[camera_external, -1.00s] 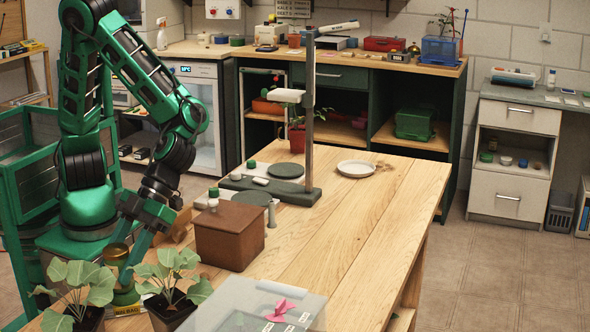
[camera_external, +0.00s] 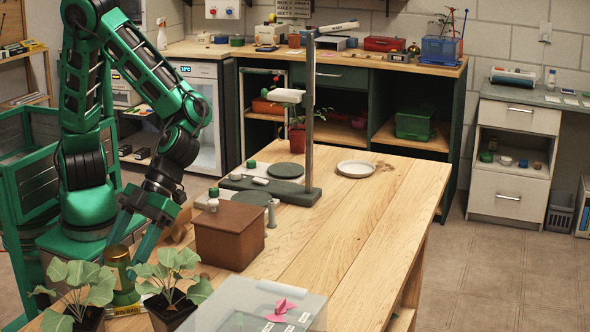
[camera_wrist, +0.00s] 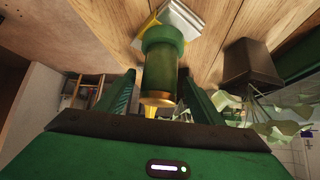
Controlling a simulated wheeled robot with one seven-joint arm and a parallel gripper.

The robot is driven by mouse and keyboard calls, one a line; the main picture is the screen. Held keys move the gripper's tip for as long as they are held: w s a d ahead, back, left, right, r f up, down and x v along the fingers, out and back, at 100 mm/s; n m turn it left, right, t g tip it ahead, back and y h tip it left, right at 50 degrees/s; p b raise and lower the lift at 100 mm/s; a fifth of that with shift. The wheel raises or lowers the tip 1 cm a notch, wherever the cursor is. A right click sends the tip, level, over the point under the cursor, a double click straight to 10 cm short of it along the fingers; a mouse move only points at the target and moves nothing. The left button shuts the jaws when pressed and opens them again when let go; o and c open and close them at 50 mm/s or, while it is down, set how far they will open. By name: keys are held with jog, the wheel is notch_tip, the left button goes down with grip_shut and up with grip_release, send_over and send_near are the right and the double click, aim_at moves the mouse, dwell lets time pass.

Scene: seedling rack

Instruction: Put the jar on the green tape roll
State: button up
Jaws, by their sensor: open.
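The jar (camera_external: 117,268), dark with a gold lid, stands upright at the table's near left end; it also shows in the wrist view (camera_wrist: 158,70). The wider green ring at its foot looks like the green tape roll (camera_external: 125,297), seen beyond the jar in the wrist view (camera_wrist: 162,36). The jar appears to rest on it, though the contact is partly hidden. My gripper (camera_external: 132,250) is open, its fingers on either side of the jar in the wrist view (camera_wrist: 158,80). I cannot tell whether a finger touches it.
A yellow-labelled item (camera_external: 127,309) lies under the roll. Potted seedlings (camera_external: 172,305) stand close beside it. A brown box (camera_external: 230,235) and a clear-lidded case (camera_external: 255,308) are to the right.

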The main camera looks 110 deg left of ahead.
jog(key=v, duration=1)
jog(key=s+a+n+t+y, duration=0.1)
jog(key=s+a+n+y, duration=0.2)
jog(key=s+n, duration=0.4)
jog(key=s+a+n+t+y, duration=0.1)
jog(key=s+a+n+y, duration=0.3)
jog(key=s, duration=0.9)
jog(key=f+n+y, duration=0.1)
jog(key=n+y, duration=0.1)
jog(key=n, duration=0.1)
jog(key=shift+a, duration=0.35)
jog(key=shift+s, duration=0.1)
